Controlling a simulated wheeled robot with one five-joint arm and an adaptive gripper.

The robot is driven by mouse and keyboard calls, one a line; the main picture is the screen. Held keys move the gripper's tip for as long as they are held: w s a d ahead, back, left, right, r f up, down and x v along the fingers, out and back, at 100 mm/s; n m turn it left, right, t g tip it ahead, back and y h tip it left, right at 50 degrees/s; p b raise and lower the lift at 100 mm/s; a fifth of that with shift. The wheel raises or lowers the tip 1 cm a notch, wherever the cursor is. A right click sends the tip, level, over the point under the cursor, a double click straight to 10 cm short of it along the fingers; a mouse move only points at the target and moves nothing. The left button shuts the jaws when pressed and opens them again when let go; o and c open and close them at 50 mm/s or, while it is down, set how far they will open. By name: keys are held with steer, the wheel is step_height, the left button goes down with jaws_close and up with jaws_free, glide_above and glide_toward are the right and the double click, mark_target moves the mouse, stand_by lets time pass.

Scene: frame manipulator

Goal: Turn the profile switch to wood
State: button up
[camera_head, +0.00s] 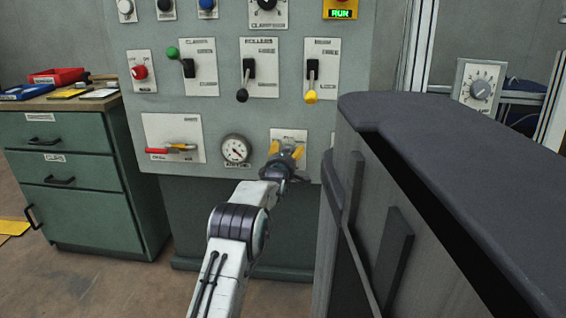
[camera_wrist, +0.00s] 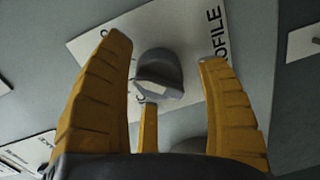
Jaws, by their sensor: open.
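The profile switch (camera_wrist: 160,76) is a grey rotary knob on a white plate (camera_wrist: 98,45) marked "PROFILE" in the wrist view. My gripper (camera_wrist: 166,78) has its yellow fingers open, one on each side of the knob and a third below it. The fingers look apart from the knob. In the head view my gripper (camera_head: 285,151) is in front of the white switch plate (camera_head: 289,133) at the panel's lower right and hides the knob. The plate's position labels are mostly covered, and I cannot read which one the knob points to.
The grey control panel (camera_head: 215,113) carries several levers above. A dark grey body with a rounded top (camera_head: 450,150) stands close on the right. A green drawer cabinet (camera_head: 70,170) is at left.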

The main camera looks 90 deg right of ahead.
steer(key=v, duration=1.1)
steer(key=shift+w+a, duration=0.15)
steer(key=shift+a, duration=0.15)
stand_by(0.8)
